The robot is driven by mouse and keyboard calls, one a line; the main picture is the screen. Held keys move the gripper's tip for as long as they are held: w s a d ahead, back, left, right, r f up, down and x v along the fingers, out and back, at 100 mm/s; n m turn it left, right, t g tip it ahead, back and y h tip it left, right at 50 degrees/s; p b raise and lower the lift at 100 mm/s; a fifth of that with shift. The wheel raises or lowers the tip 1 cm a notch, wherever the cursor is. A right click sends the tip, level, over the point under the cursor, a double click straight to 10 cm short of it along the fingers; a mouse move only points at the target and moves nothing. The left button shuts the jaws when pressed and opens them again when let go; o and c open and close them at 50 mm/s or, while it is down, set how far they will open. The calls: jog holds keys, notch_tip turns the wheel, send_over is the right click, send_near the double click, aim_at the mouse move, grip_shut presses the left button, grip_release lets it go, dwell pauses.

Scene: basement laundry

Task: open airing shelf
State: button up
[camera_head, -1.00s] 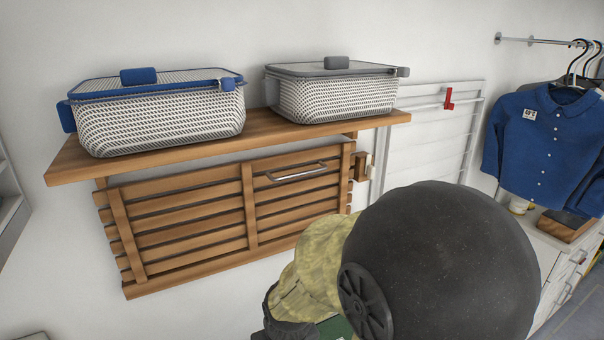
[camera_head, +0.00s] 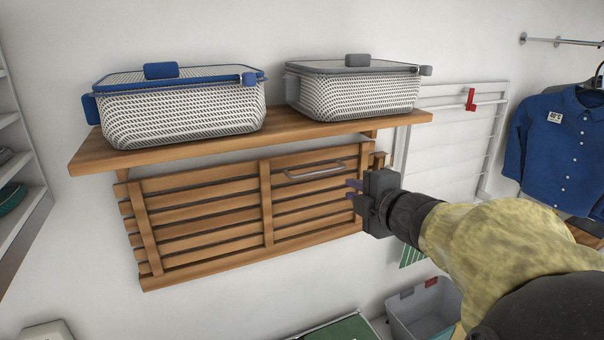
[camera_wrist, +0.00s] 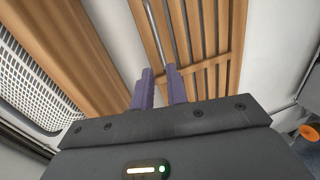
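The airing shelf (camera_head: 215,215) is a slatted wooden panel hanging flat and upright against the wall, below a plain wooden shelf. Its metal bar handle (camera_head: 315,171) is near the top right of the panel. In the wrist view the handle (camera_wrist: 155,35) runs just beyond the fingertips, beside the slats (camera_wrist: 205,40). My gripper (camera_head: 355,191) is at the panel's right end, right of and slightly below the handle, apart from it. In the wrist view the two purple fingers (camera_wrist: 159,72) stand apart with nothing between them.
The plain shelf (camera_head: 170,152) above carries a blue-lidded basket (camera_head: 185,115) and a grey-lidded basket (camera_head: 355,95). A wooden latch-like block (camera_head: 379,160) is by the panel's right end. A white wall rack (camera_head: 450,140) stands farther right. A grey bin (camera_head: 425,310) is below.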

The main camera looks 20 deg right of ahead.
aim_at(319, 173)
jog(key=shift+s+r+n, duration=0.25)
jog(key=shift+n, duration=0.15)
jog(key=p+x, duration=0.3)
jog(key=x, duration=1.4)
jog(key=shift+w+a, duration=0.2)
jog(key=shift+w, duration=0.05)
grip_shut()
